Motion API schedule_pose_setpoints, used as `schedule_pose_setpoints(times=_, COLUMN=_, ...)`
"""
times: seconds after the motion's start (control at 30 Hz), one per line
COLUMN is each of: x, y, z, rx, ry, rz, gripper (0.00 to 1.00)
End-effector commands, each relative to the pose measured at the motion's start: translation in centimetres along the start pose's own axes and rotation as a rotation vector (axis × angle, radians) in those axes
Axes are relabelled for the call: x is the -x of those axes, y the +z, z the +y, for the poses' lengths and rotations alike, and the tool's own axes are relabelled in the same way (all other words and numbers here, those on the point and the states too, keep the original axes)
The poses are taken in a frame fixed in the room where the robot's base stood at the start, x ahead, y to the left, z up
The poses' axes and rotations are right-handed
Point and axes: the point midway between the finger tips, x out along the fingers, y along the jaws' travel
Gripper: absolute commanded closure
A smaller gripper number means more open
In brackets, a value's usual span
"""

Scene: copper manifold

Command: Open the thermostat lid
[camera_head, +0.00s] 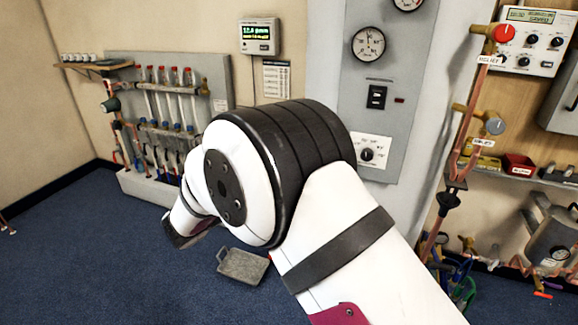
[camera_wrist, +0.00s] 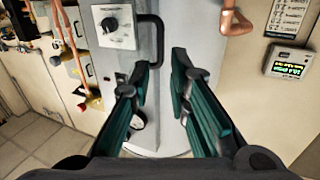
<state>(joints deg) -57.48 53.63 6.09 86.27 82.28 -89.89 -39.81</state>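I cannot tell for sure which part is the thermostat lid. The likeliest body is the tall grey cabinet (camera_head: 352,90), which carries a dial on a white plate (camera_head: 367,151). The cabinet also shows in the wrist view (camera_wrist: 192,30), with the dial (camera_wrist: 112,24) and a black bar handle (camera_wrist: 158,35) beside it. My gripper (camera_wrist: 163,62) is open and empty, its two dark-green fingers apart in front of the cabinet. The handle lies just beyond the fingertips, between or slightly left of them. In the head view my arm hides the cabinet's lower part and the handle.
A wall readout (camera_head: 259,37) and a paper sheet (camera_head: 276,79) are left of the cabinet. A rack with tubes (camera_head: 165,110) stands further left. Copper pipes (camera_head: 470,130), a control box (camera_head: 525,40) and a metal pot (camera_head: 550,238) are at right. A grey tray-like object (camera_head: 242,266) lies low.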

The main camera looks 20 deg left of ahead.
Motion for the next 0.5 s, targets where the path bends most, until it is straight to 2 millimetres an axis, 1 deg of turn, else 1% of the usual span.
schedule_pose_setpoints(times=0.03, x=0.9, y=0.0, z=-0.1, rx=0.000, ry=-0.002, rz=0.001, gripper=0.83)
schedule_pose_setpoints(times=0.1, x=1.8, y=0.0, z=-0.1, rx=-0.001, ry=-0.003, rz=0.000, gripper=0.83)
schedule_pose_setpoints(times=0.2, x=2.5, y=0.0, z=0.0, rx=-0.001, ry=0.000, rz=0.000, gripper=0.83)
schedule_pose_setpoints(times=0.33, x=3.0, y=0.0, z=0.0, rx=-0.001, ry=0.000, rz=0.000, gripper=0.83)
schedule_pose_setpoints(times=0.5, x=3.0, y=0.0, z=0.0, rx=-0.001, ry=0.000, rz=0.000, gripper=0.83)
